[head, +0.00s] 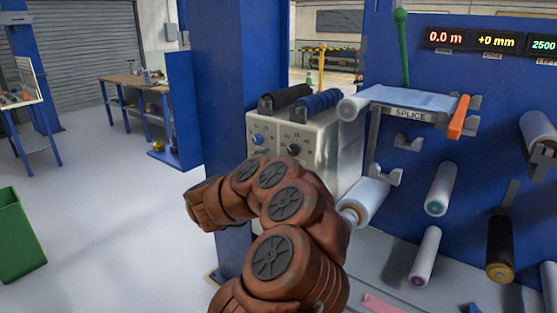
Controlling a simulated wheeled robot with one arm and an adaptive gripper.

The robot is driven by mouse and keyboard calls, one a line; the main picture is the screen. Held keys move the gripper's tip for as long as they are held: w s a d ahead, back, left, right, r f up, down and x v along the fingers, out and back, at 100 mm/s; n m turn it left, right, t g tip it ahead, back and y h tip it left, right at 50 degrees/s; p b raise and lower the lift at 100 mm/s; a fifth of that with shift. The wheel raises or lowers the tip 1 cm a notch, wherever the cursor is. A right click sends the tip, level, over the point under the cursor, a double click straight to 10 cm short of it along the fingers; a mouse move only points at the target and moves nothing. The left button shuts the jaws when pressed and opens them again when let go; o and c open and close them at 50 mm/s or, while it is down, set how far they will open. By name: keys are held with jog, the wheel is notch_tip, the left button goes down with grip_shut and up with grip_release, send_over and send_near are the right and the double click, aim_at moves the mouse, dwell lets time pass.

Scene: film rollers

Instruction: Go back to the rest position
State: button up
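My brown arm rises from the bottom middle of the head view and bends over to the left at its top. It stands in front of the blue post and the grey control box. The fingers of my gripper do not show, so I cannot see whether it holds anything. The task names no object.
The blue machine panel (470,85) at right carries a splice table (405,98), an orange bar (459,117) and several rollers, including a white roller (440,189). A control box (325,160) and blue post (225,90) stand behind my arm. A green bin (18,240) stands left; the floor between is clear.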

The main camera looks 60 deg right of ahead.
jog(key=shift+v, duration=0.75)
